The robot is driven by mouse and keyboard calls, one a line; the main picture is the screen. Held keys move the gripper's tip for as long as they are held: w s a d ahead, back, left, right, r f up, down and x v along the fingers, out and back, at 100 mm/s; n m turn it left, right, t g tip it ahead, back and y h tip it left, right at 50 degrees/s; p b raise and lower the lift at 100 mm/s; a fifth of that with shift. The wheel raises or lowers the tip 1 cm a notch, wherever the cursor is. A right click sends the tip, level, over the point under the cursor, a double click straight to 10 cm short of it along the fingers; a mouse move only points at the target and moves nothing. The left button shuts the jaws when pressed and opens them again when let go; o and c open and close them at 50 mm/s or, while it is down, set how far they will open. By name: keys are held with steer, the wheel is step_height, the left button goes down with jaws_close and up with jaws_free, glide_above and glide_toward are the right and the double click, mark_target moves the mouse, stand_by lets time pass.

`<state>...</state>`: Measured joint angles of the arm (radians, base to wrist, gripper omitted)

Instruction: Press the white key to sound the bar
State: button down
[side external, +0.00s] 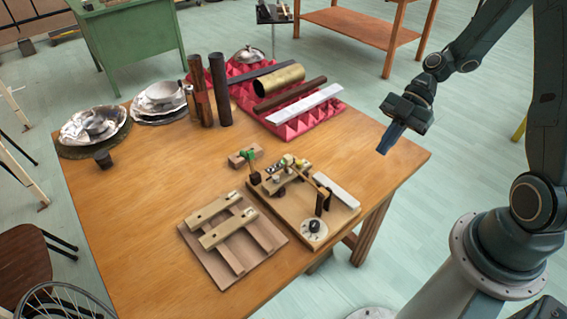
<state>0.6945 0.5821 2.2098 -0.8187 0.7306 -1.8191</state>
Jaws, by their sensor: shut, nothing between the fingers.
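A small wooden board (268,206) near the table's front right edge carries a lever mechanism. A pale, flat white piece (336,190) lies along its right side; it looks like the white key, but I cannot be sure. A round white dial (313,231) with a dark knob sits at its front corner. A long white bar (305,104) lies on the red foam at the back. My gripper (383,151) is shut and empty, pointing down above the table's right part, right of and apart from the board.
Red foam (331,112) also bears dark bars and a brass tube (279,83). A second wooden board (207,262) with two pale bars lies left of the mechanism. Upright tubes (220,90) and metal dishes (95,126) stand at the back left. The table (150,200) is clear in the middle.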

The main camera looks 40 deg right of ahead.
glide_above(349, 204)
steer(key=d, duration=0.3)
step_height(349, 204, down, 8)
steer(key=shift+f, duration=1.55)
